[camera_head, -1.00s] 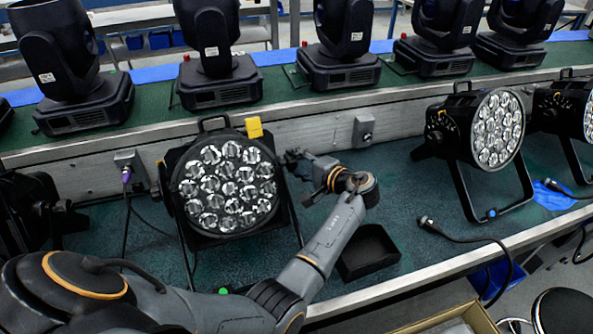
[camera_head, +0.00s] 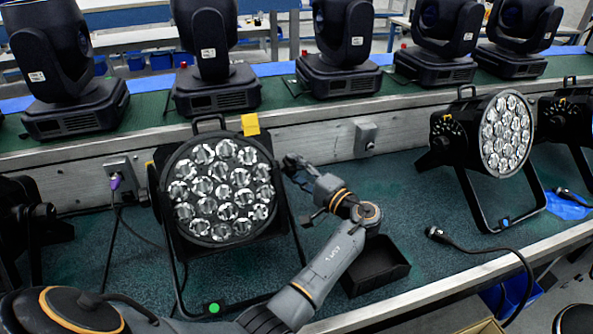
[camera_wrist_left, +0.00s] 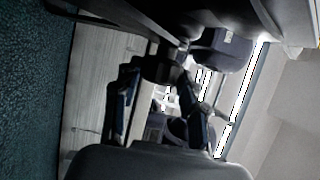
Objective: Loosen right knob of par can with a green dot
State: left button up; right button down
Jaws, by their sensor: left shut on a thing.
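The par can with the green dot (camera_head: 222,192) stands on the teal bench at the left of the head view, its round face of several lenses turned toward me. The green dot (camera_head: 214,308) is on its stand's lower bar. My left gripper (camera_head: 290,162) is at the right side of this can, where the right knob sits. In the left wrist view its two fingers (camera_wrist_left: 160,98) are closed around the dark knob (camera_wrist_left: 163,68). The knob is mostly hidden by the gripper in the head view. My right gripper is not in view.
A black open tray (camera_head: 376,268) lies right of my left arm. A second par can (camera_head: 500,135) with a blue dot stands further right, with a loose cable (camera_head: 480,243) in front. Several moving-head lights (camera_head: 340,50) line the raised shelf behind.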

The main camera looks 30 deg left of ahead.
pick_arm(q)
jog(key=shift+f, duration=0.1)
jog(key=o, duration=1.1)
jog(key=shift+o, duration=0.2)
jog(key=shift+d, duration=0.1)
jog(key=v, duration=0.7)
jog(key=shift+d, duration=0.15)
